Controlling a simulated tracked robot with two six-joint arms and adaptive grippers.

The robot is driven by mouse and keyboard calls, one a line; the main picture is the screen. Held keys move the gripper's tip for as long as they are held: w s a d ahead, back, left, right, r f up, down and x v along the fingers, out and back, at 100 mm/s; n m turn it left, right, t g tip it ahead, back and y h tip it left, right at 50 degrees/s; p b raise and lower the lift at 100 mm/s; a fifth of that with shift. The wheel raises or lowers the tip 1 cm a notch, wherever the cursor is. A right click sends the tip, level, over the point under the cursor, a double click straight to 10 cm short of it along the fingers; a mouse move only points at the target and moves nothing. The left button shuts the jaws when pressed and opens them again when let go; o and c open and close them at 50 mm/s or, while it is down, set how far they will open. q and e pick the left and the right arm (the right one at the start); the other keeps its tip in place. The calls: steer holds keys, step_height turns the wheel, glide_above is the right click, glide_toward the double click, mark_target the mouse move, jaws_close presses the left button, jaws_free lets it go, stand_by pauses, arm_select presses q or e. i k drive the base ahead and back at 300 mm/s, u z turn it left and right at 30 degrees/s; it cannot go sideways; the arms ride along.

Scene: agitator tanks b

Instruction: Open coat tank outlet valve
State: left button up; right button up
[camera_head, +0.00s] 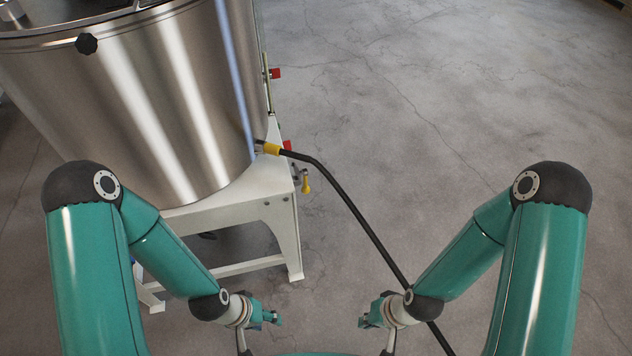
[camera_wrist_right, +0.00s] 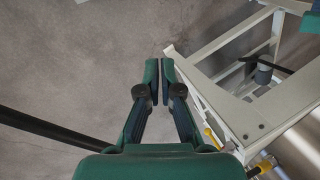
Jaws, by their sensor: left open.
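A large steel tank (camera_head: 150,95) stands on a white frame (camera_head: 235,200) at the left of the head view. A small valve with a yellow handle (camera_head: 306,184) sits at the frame's right corner; the handle hangs downward. I cannot tell for certain that it is the coat tank outlet valve. Yellow parts also show beside the frame in the right wrist view (camera_wrist_right: 211,138). My left gripper (camera_head: 274,318) is open and empty, in front of the frame and apart from the valve. My right gripper (camera_head: 366,319) is empty; its fingers (camera_wrist_right: 160,70) are together in the wrist view.
A black hose or rod (camera_head: 355,215) runs from a yellow fitting (camera_head: 271,148) at the tank down past my right arm. Red parts (camera_head: 274,73) sit along the tank's right side. The concrete floor (camera_head: 460,100) to the right is clear.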

mark_target(305, 188)
steer(key=z, duration=0.7)
steer(key=i, duration=1.05)
steer(key=u, duration=1.15)
steer(key=k, duration=0.8)
steer(key=u, duration=0.15)
steer(key=i, duration=0.7)
steer(key=z, duration=0.05)
